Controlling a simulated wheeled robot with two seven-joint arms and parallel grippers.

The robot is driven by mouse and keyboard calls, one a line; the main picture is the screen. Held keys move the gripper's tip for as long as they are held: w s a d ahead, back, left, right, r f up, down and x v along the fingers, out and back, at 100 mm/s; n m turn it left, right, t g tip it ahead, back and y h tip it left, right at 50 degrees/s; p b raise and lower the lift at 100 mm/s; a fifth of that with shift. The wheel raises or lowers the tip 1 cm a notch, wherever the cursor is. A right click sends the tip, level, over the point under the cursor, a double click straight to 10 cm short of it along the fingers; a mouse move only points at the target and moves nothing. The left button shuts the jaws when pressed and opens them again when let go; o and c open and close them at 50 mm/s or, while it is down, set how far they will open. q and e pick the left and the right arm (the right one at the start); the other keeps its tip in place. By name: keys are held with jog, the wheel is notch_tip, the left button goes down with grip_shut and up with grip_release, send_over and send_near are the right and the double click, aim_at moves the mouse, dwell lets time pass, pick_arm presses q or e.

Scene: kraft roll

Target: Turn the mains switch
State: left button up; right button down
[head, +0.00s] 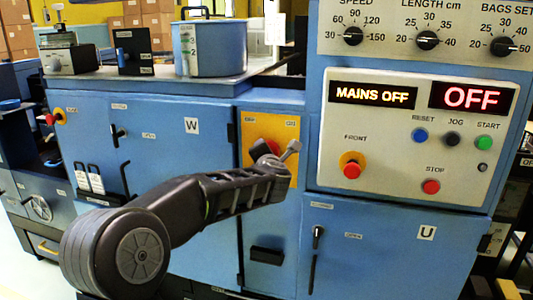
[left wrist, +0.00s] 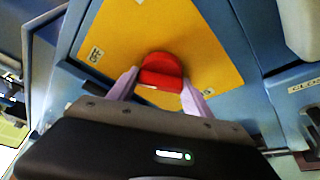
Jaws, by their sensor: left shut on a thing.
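The mains switch is a red knob (left wrist: 162,70) on a yellow plate (left wrist: 205,62) in the left wrist view. In the head view the yellow plate (head: 270,121) sits on the blue cabinet, with small labels at its upper corners, and my gripper mostly covers the knob. My left gripper (left wrist: 159,80) is shut on the red knob, one pale finger on each side. In the head view my left gripper (head: 276,158) is in front of the plate. The display (head: 373,95) reads MAINS OFF. My right gripper is not in view.
The control panel (head: 400,185) to the right has a red OFF display (head: 473,96), a red front button (head: 352,170), a red stop button (head: 431,186) and dials above. A black handle (head: 266,256) juts out below the switch. A blue pot (head: 208,48) stands on the cabinet top.

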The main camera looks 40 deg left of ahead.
pick_arm(q)
jog(key=shift+n+h+p, duration=0.45)
jog(key=shift+n+h, duration=0.05)
jog(key=shift+n, duration=0.4)
jog(key=o, duration=1.4)
jog(key=shift+c, duration=0.2)
jog(key=v, duration=0.7)
jog(key=shift+s+d, duration=0.2)
jog(key=shift+s, duration=0.15)
jog(key=shift+r, duration=0.1)
